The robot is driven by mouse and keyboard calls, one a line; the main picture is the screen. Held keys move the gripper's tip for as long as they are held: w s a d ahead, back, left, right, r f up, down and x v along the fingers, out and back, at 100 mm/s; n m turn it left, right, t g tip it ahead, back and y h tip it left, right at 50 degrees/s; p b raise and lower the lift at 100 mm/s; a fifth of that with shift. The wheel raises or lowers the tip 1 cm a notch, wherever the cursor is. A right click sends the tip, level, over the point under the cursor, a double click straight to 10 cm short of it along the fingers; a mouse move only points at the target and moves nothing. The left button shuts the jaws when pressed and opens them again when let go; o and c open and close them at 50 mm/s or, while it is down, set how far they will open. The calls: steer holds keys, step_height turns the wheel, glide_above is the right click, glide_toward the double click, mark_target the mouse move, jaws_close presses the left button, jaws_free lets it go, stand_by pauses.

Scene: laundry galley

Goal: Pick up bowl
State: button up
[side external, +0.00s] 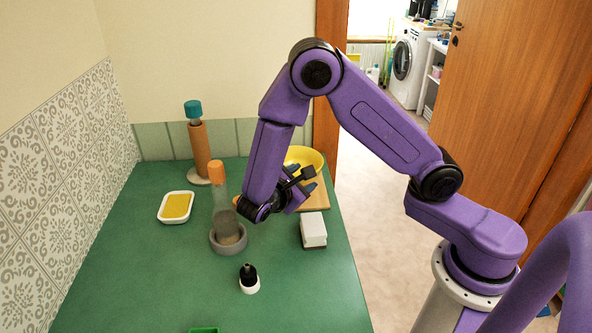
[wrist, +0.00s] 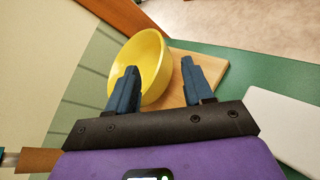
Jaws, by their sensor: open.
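A yellow bowl (side external: 305,157) stands on a wooden board (side external: 318,196) at the far right end of the green counter. It is partly hidden behind my arm in the side view. In the wrist view the bowl (wrist: 152,62) lies ahead, with its right part in the gap between my fingers. My gripper (wrist: 158,80) is open and empty. The left finger overlaps the bowl in the picture; I cannot tell whether it touches. The right finger is over the board (wrist: 205,66). In the side view my gripper (side external: 308,180) is close in front of the bowl.
A white box (side external: 313,230) stands near the counter's right edge. A grey-based bottle with an orange cap (side external: 217,172) is left of my arm. A small black-and-white bottle (side external: 249,279), a yellow-filled dish (side external: 176,206) and a tall brown cylinder (side external: 198,147) stand around.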

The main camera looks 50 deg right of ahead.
steer(key=shift+x, duration=4.1)
steer(key=shift+s, duration=0.15)
jaws_close()
